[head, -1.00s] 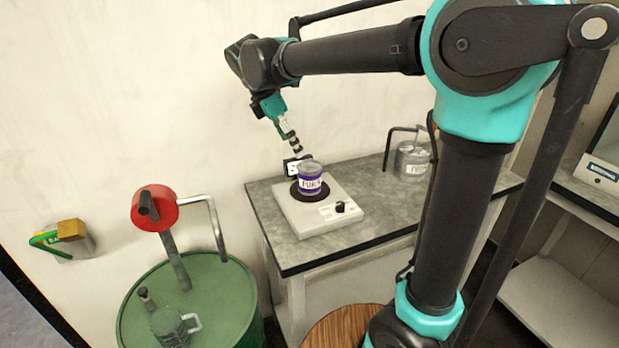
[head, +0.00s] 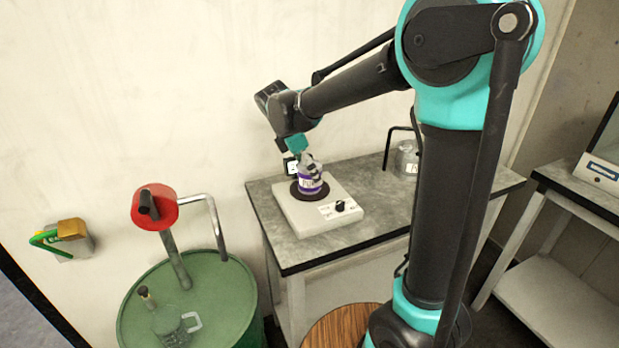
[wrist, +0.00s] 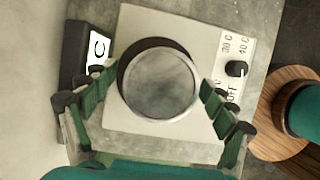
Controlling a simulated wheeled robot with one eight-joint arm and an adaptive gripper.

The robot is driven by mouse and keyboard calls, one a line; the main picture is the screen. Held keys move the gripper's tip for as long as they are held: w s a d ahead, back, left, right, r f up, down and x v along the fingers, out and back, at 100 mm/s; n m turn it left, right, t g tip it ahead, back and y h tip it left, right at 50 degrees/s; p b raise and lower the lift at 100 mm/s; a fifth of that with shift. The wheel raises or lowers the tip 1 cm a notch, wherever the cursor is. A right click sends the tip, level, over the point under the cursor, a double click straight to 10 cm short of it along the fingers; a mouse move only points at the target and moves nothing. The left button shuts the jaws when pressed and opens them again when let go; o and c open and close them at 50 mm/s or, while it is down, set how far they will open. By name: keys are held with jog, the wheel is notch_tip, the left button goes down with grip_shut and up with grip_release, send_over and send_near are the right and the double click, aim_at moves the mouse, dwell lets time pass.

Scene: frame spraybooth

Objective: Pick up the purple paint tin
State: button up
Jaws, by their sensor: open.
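The purple paint tin (head: 310,182) stands upright on the round black plate of a white hotplate, with its purple band and pale label showing in the head view. In the wrist view I look down on its round grey lid (wrist: 160,84). My gripper (head: 307,166) is directly above and around the top of the tin in the head view. In the wrist view its green jointed fingers (wrist: 152,112) are spread open, one at each side of the lid, with gaps visible between them and the tin. The fingertips partly cover the tin's top in the head view.
The white hotplate (head: 328,212) with a black knob sits on the grey bench (head: 375,215). A small dark block with a white face (wrist: 97,48) is close beside one finger. A clear tin (head: 407,160) stands farther right. A green drum (head: 225,305) is at front left.

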jog(key=shift+c, duration=0.4)
jog(key=c, duration=1.7)
jog(key=shift+o, duration=0.2)
